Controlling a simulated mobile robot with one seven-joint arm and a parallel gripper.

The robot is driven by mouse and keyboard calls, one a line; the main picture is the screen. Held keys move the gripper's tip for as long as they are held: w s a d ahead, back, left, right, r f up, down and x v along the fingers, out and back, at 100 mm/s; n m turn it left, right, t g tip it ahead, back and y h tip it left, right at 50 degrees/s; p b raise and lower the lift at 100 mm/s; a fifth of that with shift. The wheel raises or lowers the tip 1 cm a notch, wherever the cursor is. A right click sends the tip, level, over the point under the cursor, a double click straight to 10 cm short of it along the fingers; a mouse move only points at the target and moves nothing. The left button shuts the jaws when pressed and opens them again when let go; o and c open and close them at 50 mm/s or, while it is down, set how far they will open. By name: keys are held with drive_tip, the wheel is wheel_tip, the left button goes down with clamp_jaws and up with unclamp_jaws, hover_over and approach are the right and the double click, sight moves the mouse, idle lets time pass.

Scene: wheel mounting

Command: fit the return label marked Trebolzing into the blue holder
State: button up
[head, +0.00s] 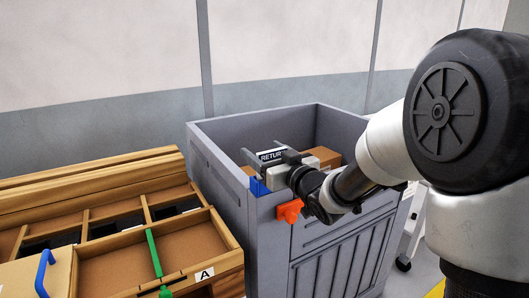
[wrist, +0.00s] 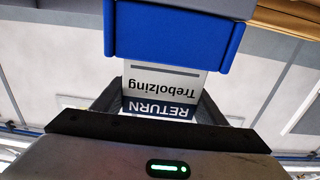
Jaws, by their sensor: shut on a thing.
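The white return label (wrist: 160,82) has a dark blue band reading RETURN and the name Trebolzing, upside down in the wrist view. My gripper (wrist: 157,108) is shut on the label near its RETURN end. The blue holder (wrist: 172,35) is straight ahead of the label, and the label's far edge meets or passes behind the holder's near edge. I cannot tell how far it is inside. In the head view the label (head: 270,156) stands above the blue holder (head: 259,188) on the grey bin's rim, with my gripper (head: 280,164) beside it.
The large grey bin (head: 233,215) has high walls and a brown box (head: 326,156) inside. An orange part (head: 289,210) is on its front. A wooden compartment rack (head: 120,265) with a green bar (head: 154,252), a blue handle (head: 43,272) and an A tag (head: 204,274) stands left.

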drive_tip(key=shift+f+b, duration=0.55)
drive_tip(key=shift+f, duration=0.95)
drive_tip(key=o, duration=1.1)
drive_tip(key=shift+o, duration=0.2)
drive_tip(key=shift+s, duration=0.15)
